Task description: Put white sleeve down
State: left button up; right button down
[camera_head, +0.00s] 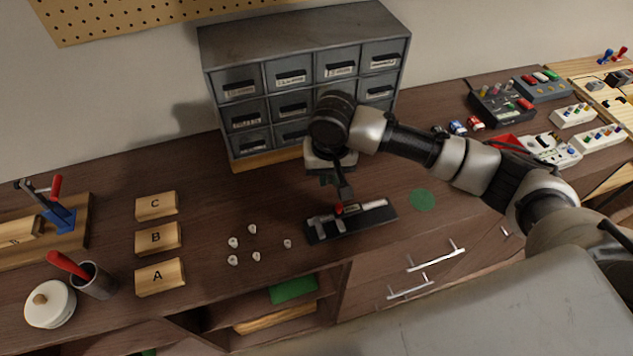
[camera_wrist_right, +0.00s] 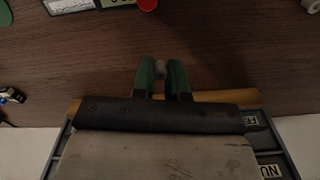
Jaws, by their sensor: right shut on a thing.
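My right gripper (camera_head: 342,196) hangs over the back edge of a small black tray (camera_head: 319,235). In the right wrist view its two green fingers (camera_wrist_right: 160,78) are closed on a small pale piece (camera_wrist_right: 159,66), which looks like a white sleeve but is dim. In the head view the held piece is hidden by the fingers. Several small white pieces (camera_head: 255,257) lie loose on the brown worktop, left of the tray. The black tray carries a grey metal part and a small red part (camera_head: 339,209). My left gripper is not in view.
A grey drawer cabinet (camera_head: 227,117) stands behind my right gripper. Wooden blocks C (camera_head: 157,203), B (camera_head: 157,237) and A (camera_head: 160,275) stand at the left. A green disc (camera_head: 422,200) lies right of the tray. Bare worktop lies between the blocks and the white pieces.

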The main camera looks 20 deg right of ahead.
aim_at(318, 193)
jog(key=shift+w+a+f, duration=0.6)
jog(key=shift+a, duration=0.2)
jog(key=shift+f, duration=2.1)
jog(key=shift+f+p, duration=0.1)
jog(key=shift+p, duration=0.2)
jog(key=c, duration=1.1)
grip_release()
jog(key=shift+c, duration=0.2)
